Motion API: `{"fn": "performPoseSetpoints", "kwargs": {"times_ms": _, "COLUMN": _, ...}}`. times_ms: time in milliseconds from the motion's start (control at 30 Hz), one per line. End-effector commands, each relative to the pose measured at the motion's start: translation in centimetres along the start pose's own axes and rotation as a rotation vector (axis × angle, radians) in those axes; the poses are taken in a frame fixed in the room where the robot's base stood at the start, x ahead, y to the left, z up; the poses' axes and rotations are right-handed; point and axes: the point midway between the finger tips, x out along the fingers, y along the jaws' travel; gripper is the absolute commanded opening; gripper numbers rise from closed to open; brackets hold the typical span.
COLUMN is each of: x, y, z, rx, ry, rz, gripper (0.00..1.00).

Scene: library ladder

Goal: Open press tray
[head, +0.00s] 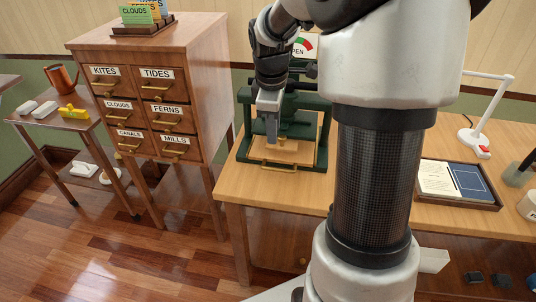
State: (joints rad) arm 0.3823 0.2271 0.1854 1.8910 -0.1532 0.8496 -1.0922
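The green press (318,150) stands on the wooden desk, partly hidden behind my arm. Its wooden tray (290,153) sits low in the frame, with a small brass handle (281,167) at its front edge. A dial with red and green parts and the letters "PEN" shows at the top of the press. My gripper (268,135) points down just above the tray, near its back left part. Its fingers are small and seen side-on, so I cannot tell whether they are apart or whether they touch anything.
A wooden card cabinet (205,95) with labelled drawers stands left of the desk (240,185). A side table (60,122) with a copper can is farther left. A book tray (455,205) and a white lamp (480,125) are on the desk's right. Floor is clear at lower left.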

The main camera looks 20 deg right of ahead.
Motion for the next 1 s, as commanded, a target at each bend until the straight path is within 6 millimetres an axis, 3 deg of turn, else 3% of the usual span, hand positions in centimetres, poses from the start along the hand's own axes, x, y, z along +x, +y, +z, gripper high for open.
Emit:
{"fn": "performPoseSetpoints", "kwargs": {"times_ms": 600, "x": 13.1, "y": -0.2, "z": 0.0, "rx": 0.001, "ry": -0.002, "rz": -0.004, "gripper": 0.29}}
{"fn": "performPoseSetpoints", "kwargs": {"times_ms": 800, "x": 15.4, "y": -0.1, "z": 0.0, "rx": 0.0, "ry": -0.001, "rz": -0.002, "gripper": 0.29}}
{"fn": "performPoseSetpoints", "kwargs": {"times_ms": 1000, "x": 16.0, "y": -0.1, "z": 0.1, "rx": 0.0, "ry": -0.001, "rz": 0.0, "gripper": 0.29}}
